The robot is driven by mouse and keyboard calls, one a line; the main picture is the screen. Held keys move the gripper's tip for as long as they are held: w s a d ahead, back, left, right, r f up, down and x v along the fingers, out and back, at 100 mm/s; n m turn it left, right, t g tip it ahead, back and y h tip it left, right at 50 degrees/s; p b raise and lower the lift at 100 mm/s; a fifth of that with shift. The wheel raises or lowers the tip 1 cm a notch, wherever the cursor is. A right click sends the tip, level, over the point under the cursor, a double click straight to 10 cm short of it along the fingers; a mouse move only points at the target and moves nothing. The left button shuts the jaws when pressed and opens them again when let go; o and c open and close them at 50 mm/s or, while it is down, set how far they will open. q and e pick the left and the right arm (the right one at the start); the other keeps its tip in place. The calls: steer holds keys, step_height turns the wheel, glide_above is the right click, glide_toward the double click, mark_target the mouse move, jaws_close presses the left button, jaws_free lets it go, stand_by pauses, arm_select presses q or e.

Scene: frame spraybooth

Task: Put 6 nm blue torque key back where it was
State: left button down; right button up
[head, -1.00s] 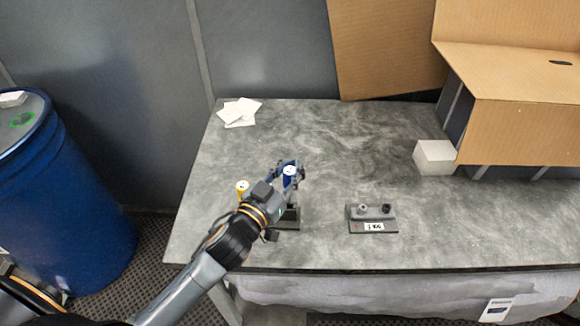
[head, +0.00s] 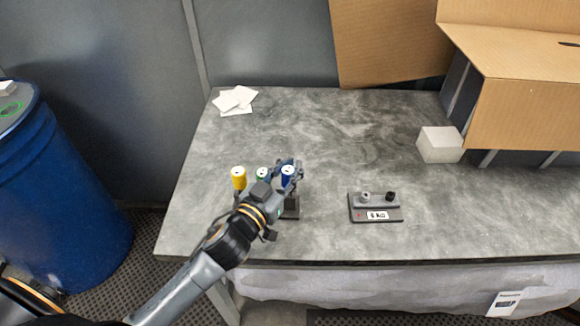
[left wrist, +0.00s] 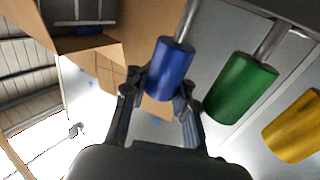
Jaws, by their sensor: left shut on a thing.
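The blue torque key (head: 288,176) is upright at the right end of a row of keys on a dark stand (head: 291,208). My left gripper (head: 290,170) is shut around its blue handle. In the left wrist view the blue key (left wrist: 170,68) sits between the two fingers (left wrist: 158,92), with its metal shaft running up toward the stand. The green key (head: 262,174) and the yellow key (head: 239,178) stand to its left. Whether the blue key's tip is seated is hidden. My right gripper is not in view.
A grey device with a small display (head: 377,208) lies to the right of the stand. White sheets (head: 237,101) lie at the back left, and a white block (head: 440,144) and cardboard box (head: 520,100) at the right. A blue barrel (head: 60,190) stands left of the table.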

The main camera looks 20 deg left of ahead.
arm_select(q)
steer(key=shift+f+b, duration=0.45)
steer(key=shift+f, duration=0.2)
steer(key=c, duration=1)
jaws_free()
steer(key=v, duration=1.2)
